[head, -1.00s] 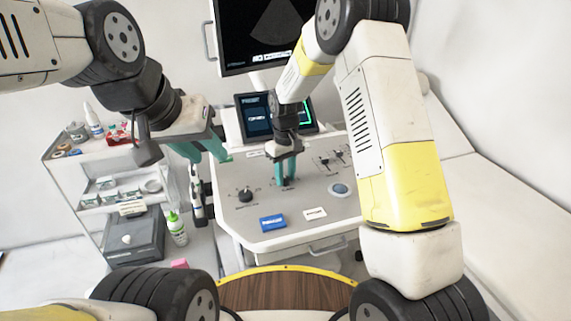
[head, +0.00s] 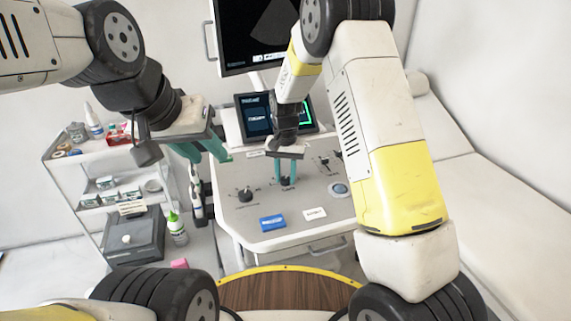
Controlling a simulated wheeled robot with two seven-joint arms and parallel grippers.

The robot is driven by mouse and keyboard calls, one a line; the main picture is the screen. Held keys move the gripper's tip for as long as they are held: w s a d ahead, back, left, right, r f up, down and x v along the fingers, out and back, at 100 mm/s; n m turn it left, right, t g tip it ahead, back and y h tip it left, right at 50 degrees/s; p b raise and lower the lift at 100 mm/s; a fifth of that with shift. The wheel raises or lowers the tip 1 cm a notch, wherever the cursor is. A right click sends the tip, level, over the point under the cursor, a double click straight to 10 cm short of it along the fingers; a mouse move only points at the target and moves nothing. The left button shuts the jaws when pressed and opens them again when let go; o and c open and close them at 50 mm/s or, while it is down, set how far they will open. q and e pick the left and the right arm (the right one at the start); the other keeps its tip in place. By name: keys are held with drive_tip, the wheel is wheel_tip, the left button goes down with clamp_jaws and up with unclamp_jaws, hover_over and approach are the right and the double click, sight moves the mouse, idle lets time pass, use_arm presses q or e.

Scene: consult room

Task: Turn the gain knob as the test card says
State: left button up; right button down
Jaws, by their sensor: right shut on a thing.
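My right gripper (head: 286,180) points down at the console panel. Its green fingers are shut on a dark knob (head: 287,182), which they partly hide. A second dark knob (head: 245,195) stands free on the panel to the left. The lettering beside both knobs is too small to read. A blue card (head: 272,223) and a white card (head: 315,213) lie near the panel's front edge; I cannot read either or tell which is the test card. My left gripper (head: 212,152) hangs at the panel's left, away from the knobs; its finger gap is unclear.
The console (head: 275,242) also has a round blue-grey button (head: 338,189), sliders (head: 327,163), a small screen (head: 257,117) and a monitor (head: 262,35). A white trolley (head: 62,172) with supplies stands left. A couch (head: 483,195) is at the right.

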sight(285, 178)
drive_tip(key=shift+m, duration=0.3)
drive_tip(key=c, duration=1.1)
unclamp_jaws()
drive_tip(key=shift+o, duration=0.2)
wheel_tip(285, 178, up, 7)
drive_tip(key=shift+r, duration=0.4)
